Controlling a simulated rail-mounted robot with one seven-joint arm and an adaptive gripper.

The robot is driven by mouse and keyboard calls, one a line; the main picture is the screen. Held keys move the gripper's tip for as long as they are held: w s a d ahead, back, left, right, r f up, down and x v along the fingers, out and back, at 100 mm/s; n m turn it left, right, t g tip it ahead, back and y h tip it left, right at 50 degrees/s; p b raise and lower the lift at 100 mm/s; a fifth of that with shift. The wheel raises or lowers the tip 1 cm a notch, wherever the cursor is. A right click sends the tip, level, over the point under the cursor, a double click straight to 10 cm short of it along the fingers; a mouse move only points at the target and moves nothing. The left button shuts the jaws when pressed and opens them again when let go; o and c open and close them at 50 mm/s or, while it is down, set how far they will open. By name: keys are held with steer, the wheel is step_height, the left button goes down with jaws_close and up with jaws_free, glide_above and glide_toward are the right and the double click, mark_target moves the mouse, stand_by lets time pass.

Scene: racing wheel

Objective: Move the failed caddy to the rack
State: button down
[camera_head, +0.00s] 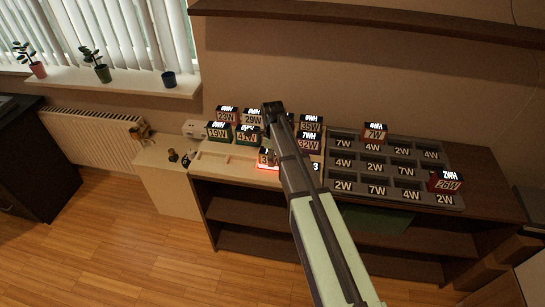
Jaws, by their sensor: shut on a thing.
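A caddy with a bright red glow around its base (266,161) sits at the front of the light tray (212,160) on the bench. Its label starts with 3, and my arm covers part of it. My arm reaches up from the bottom right, and its dark end with my gripper (271,148) is over this caddy. The gripper is shut on it; the fingers are mostly hidden. The grey rack (393,168) with labelled slots stands to the right. A 7W caddy (375,133) stands in its back row and a red-edged 26W caddy (446,181) at its right edge.
Several caddies stand close together behind and beside the glowing one, among them 19W (218,131), 41W (247,134) and 35W (311,125). Most rack slots look empty. A wall shelf (380,17) runs above. Small items stand on the left cabinet (160,170).

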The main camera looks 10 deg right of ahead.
steer(key=shift+c, duration=2.4)
jaws_free()
steer(key=shift+r, duration=0.1)
step_height(320, 180, up, 12)
steer(key=shift+f, duration=0.1)
step_height(320, 180, up, 7)
steer(key=p, duration=0.4)
steer(key=shift+p, duration=0.3)
